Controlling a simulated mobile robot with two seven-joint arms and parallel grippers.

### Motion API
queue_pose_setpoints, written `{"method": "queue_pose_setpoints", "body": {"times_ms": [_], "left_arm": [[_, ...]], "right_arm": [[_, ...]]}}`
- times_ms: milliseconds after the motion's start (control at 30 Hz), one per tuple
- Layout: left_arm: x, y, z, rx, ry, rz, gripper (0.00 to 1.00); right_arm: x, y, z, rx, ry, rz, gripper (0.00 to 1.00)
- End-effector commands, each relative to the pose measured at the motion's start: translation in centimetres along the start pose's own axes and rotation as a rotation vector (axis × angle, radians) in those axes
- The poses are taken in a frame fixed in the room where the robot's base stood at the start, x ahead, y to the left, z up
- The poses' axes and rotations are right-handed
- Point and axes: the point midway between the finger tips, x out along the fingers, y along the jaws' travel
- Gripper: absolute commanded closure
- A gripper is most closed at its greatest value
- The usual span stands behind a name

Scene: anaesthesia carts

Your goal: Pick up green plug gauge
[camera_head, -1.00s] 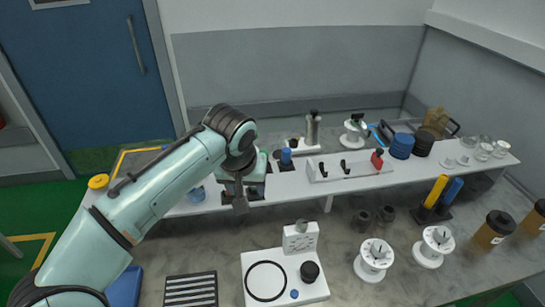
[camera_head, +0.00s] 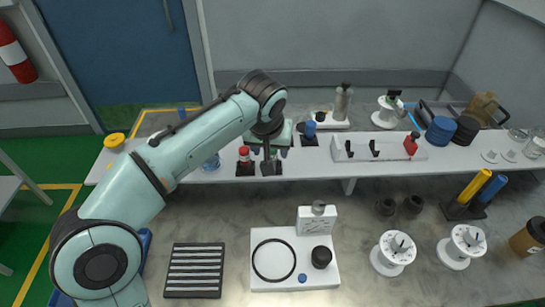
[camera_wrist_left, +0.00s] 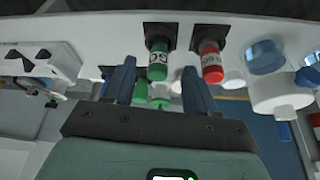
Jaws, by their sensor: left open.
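The green plug gauge (camera_wrist_left: 157,66) stands in a black square holder on the white shelf in the left wrist view. It shows between the two blue fingers of my left gripper (camera_wrist_left: 158,70), which is open, with a visible gap on both sides. In the head view my left gripper (camera_head: 266,168) points down over the shelf and hides the green gauge. A red plug gauge (camera_wrist_left: 211,62) stands in its own holder just beside the right finger in the wrist view; it also shows in the head view (camera_head: 244,155). My right gripper is not in view.
The white shelf (camera_head: 320,163) also carries a blue-topped piece (camera_head: 310,129), a white rack with a red item (camera_head: 380,150) and blue discs (camera_head: 440,130). Below are a striped black plate (camera_head: 194,270), a white fixture (camera_head: 330,262) and white spools (camera_head: 394,252).

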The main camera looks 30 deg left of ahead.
Motion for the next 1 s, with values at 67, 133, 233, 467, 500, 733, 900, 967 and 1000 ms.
{"method": "queue_pose_setpoints", "body": {"times_ms": [67,133,233,467,500,733,900,967,1000], "left_arm": [[1.1,0.0,0.0,0.0,-0.004,-0.002,0.43],[2.2,0.0,-0.2,0.0,-0.004,-0.003,0.43],[3.8,0.1,-0.2,0.0,-0.005,-0.002,0.43],[4.8,0.1,-0.3,0.0,-0.001,0.0,0.43],[4.7,0.1,-0.3,0.0,-0.001,0.0,0.43],[4.7,0.1,-0.3,0.0,-0.001,0.0,0.96],[4.7,0.1,-0.3,0.0,-0.001,0.0,0.96],[4.7,0.1,-0.3,0.0,-0.001,0.0,0.96],[4.7,0.1,-0.3,0.0,-0.001,0.0,0.96]], "right_arm": [[0.2,0.0,-0.1,0.0,0.002,-0.001,0.57],[0.3,0.1,-0.2,-0.001,0.005,-0.001,0.57],[0.6,0.1,-0.3,-0.001,0.009,-0.002,0.57],[0.6,0.1,-0.4,-0.001,0.013,-0.003,0.57],[0.6,0.1,-0.4,-0.001,0.013,-0.003,0.57],[0.6,0.1,-0.4,-0.001,0.012,-0.003,0.57],[0.6,0.1,-0.4,-0.001,0.011,-0.003,0.57],[0.6,0.1,-0.4,-0.001,0.011,-0.003,0.57],[0.6,0.1,-0.4,-0.001,0.011,-0.003,0.57]]}}
